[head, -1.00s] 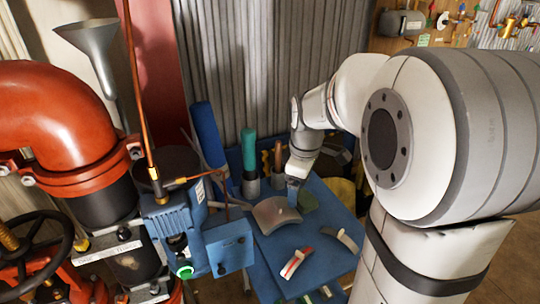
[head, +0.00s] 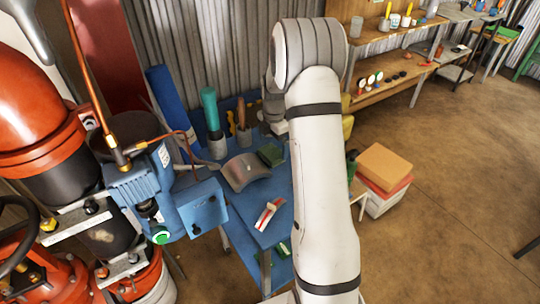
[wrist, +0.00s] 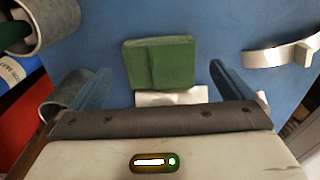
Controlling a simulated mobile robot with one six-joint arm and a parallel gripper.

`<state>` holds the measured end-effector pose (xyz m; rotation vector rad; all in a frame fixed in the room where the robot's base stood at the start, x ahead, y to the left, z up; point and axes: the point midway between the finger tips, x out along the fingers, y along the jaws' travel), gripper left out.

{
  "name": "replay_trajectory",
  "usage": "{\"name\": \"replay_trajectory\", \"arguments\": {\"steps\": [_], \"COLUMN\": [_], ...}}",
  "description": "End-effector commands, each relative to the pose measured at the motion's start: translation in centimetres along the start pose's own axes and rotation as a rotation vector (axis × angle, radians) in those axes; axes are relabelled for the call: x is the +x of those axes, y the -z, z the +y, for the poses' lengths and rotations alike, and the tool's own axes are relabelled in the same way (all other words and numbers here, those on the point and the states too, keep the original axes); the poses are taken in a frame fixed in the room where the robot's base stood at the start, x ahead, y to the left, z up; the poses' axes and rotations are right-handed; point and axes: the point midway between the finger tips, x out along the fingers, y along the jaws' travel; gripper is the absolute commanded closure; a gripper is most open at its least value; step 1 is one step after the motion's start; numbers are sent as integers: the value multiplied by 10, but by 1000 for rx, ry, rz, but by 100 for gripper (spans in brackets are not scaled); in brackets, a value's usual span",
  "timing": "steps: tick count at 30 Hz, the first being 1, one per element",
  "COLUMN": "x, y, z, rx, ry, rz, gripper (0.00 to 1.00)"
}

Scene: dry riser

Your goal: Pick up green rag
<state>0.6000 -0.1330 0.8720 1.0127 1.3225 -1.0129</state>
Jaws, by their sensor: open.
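The green rag (wrist: 158,62) lies folded on the blue tabletop (wrist: 215,25), seen in the wrist view between and slightly beyond my fingers. My gripper (wrist: 161,72) is open, with one blue finger on each side of the rag and nothing held. A pale flat piece shows just below the rag in that view. In the head view the rag (head: 270,154) lies beside a grey curved plate (head: 246,171). My arm hides most of my gripper there.
A red and white piece (head: 267,215) lies nearer on the table. Upright holders with a green-handled tool (head: 211,108) stand at the back. A blue pump (head: 145,185) and red pipework (head: 35,110) crowd the left. Open floor and boxes (head: 384,168) lie right.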

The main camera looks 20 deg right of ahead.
Motion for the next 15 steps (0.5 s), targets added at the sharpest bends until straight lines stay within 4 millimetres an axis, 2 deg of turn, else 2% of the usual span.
{"name": "replay_trajectory", "arguments": {"steps": [3,6,14,15], "x": [18,27,29,29], "y": [0,0,-1,-1], "z": [-1,-1,0,-1], "rx": [1,1,2,2], "ry": [3,2,0,0], "rz": [2,1,0,0], "gripper": [0,0,0,3]}}
